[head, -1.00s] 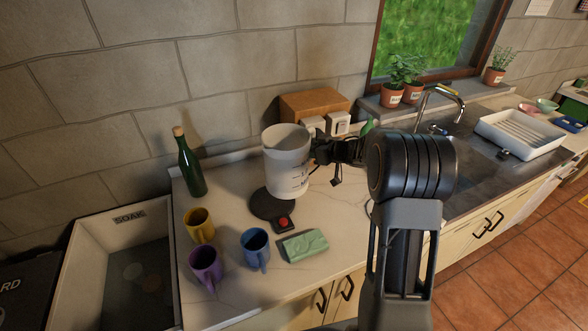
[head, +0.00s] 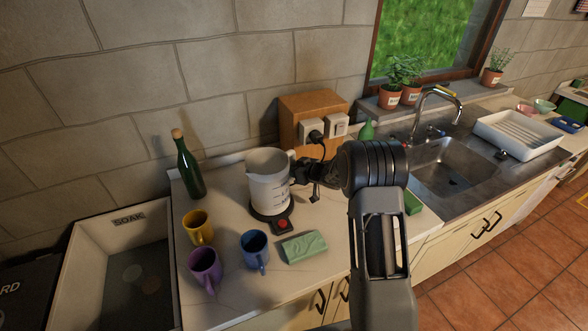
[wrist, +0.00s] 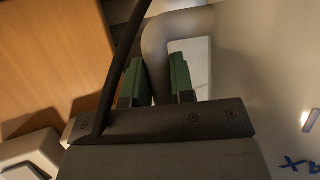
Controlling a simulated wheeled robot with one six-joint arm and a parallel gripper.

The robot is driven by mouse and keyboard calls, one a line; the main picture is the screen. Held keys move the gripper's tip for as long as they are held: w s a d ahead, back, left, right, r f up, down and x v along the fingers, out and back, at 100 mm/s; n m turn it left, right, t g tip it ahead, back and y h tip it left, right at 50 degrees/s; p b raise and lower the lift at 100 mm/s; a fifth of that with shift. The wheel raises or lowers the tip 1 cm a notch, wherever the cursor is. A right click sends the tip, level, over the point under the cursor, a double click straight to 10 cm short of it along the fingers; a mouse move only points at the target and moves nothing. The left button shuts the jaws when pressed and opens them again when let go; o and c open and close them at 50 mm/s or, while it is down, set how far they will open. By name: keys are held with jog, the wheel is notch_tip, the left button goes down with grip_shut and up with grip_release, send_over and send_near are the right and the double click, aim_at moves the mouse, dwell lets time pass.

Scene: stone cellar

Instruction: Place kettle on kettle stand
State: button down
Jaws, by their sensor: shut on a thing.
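The kettle (head: 268,186) is a pale, translucent jug with markings on its side. It stands upright over the kettle stand (head: 283,222), a black round base with a red button at the front. The kettle's bottom looks to be at the stand's surface; I cannot tell whether it is fully seated. My gripper (head: 301,170) comes from the right and is shut on the kettle's handle. In the wrist view, the green-padded fingers (wrist: 157,78) close around the handle, with the kettle's wall (wrist: 250,70) on the right.
A green bottle (head: 189,168) stands behind left. A wooden box with sockets (head: 312,108) is behind. The sink (head: 455,165) is right.

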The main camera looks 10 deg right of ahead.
jog(key=shift+f, duration=0.15)
jog(key=c, duration=1)
grip_release()
